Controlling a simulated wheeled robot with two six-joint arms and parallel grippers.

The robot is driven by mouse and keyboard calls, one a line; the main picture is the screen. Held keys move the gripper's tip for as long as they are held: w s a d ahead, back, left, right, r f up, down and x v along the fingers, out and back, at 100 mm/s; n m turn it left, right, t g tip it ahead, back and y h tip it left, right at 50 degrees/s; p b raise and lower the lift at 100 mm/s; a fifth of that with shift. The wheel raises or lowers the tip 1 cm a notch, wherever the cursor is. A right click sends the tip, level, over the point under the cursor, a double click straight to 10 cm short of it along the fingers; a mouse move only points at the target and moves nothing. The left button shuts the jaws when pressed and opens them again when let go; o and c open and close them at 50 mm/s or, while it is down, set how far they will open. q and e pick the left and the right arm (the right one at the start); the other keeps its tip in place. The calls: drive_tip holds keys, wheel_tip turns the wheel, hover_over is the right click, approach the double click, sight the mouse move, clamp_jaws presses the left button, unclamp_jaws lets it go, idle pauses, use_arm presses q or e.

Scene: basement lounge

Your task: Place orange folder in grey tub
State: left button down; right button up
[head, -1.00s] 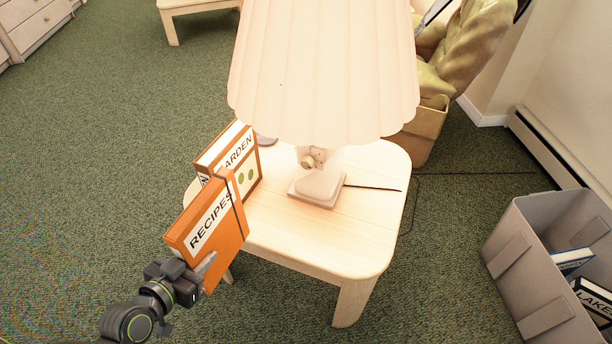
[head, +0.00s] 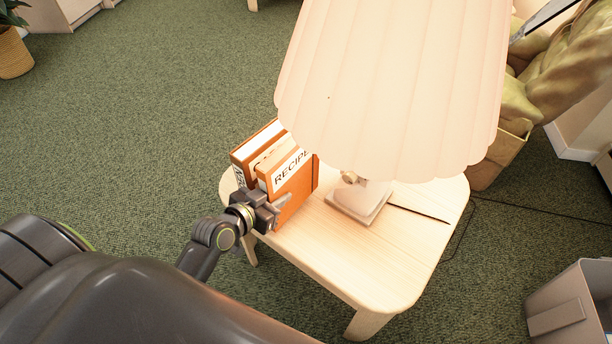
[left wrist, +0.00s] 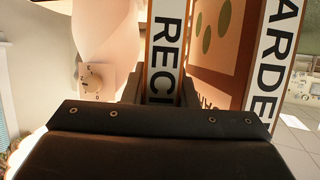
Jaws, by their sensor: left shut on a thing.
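An orange folder with a white label reading "RECIPES" (head: 295,196) stands upright at the left side of the small table (head: 350,268). My left gripper (head: 274,206) is shut on its near edge; the left wrist view shows its labelled spine (left wrist: 165,50) between the jaws. I cannot tell whether its bottom touches the table. A second orange folder, marked "GARDEN" in the left wrist view (left wrist: 272,60), stands just behind it, partly hidden in the head view (head: 252,146). The grey tub (head: 568,308) is on the floor at the lower right, cut off by the frame. My right gripper is out of view.
A lamp with a wide pleated shade (head: 395,85) stands on the table, its base (head: 357,205) close right of the folders. A dark cord crosses the tabletop. A tan box with a yellowish cushion or bag is behind. Green carpet is free at left and in front.

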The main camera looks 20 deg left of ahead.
sight(301, 180)
use_arm(q)
drive_tip(key=w, duration=0.3)
drive_tip(key=w+d, duration=0.1)
drive_tip(key=w, duration=0.2)
drive_tip(key=w+d, duration=0.1)
drive_tip(key=w, duration=0.2)
drive_tip(key=shift+w, duration=0.15)
drive_tip(key=shift+f+b, duration=0.45)
drive_tip(key=shift+f, duration=1.5)
drive_tip(key=c, duration=1.2)
unclamp_jaws()
drive_tip(key=shift+o, duration=0.2)
